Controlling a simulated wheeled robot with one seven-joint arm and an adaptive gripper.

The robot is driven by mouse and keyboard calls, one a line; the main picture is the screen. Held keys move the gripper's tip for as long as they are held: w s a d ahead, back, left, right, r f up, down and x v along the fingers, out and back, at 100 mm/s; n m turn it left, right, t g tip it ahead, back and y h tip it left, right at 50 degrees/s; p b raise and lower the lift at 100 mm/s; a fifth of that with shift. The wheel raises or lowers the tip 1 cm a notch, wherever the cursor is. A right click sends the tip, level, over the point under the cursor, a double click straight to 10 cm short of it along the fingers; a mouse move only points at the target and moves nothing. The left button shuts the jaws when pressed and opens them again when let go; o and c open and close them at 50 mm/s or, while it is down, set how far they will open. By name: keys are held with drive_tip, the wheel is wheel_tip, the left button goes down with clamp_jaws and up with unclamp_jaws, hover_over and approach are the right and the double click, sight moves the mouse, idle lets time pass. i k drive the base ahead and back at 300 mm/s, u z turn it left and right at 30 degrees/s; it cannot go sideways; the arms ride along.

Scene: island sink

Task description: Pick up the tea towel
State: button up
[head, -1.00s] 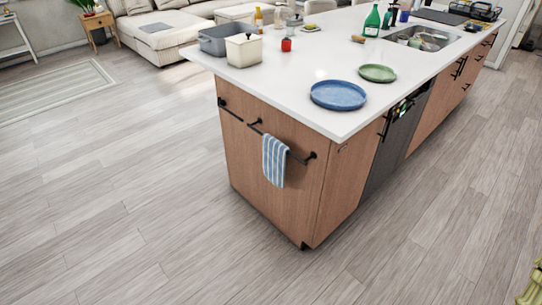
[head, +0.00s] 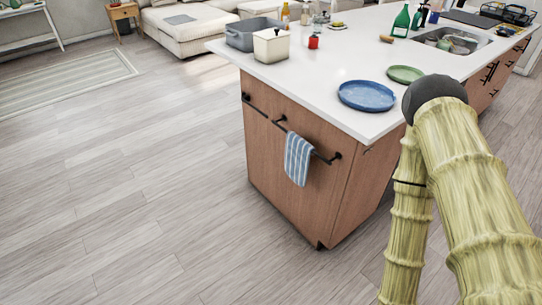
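The tea towel (head: 298,158) is blue and white striped. It hangs folded over a black rail (head: 306,146) on the wooden end panel of the kitchen island (head: 292,190). My arm comes in from the lower right in the head view, with yellow-green, bamboo-like links and a dark round joint. It covers part of the island's long side and stays well to the right of the towel. My gripper is not in view.
On the white counter (head: 325,75) are a blue plate (head: 367,95), a green plate (head: 405,74), a grey bin (head: 254,34), a cream container (head: 271,45) and a red item (head: 313,42). The wooden floor (head: 130,200) left of the island is clear.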

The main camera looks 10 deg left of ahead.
sight(298, 152)
drive_tip(key=k, duration=0.5)
drive_tip(key=u, duration=1.9)
drive_tip(key=i, duration=1.6)
drive_tip(key=z, duration=2.35)
drive_tip(key=i, duration=0.45)
drive_tip(key=u, duration=0.1)
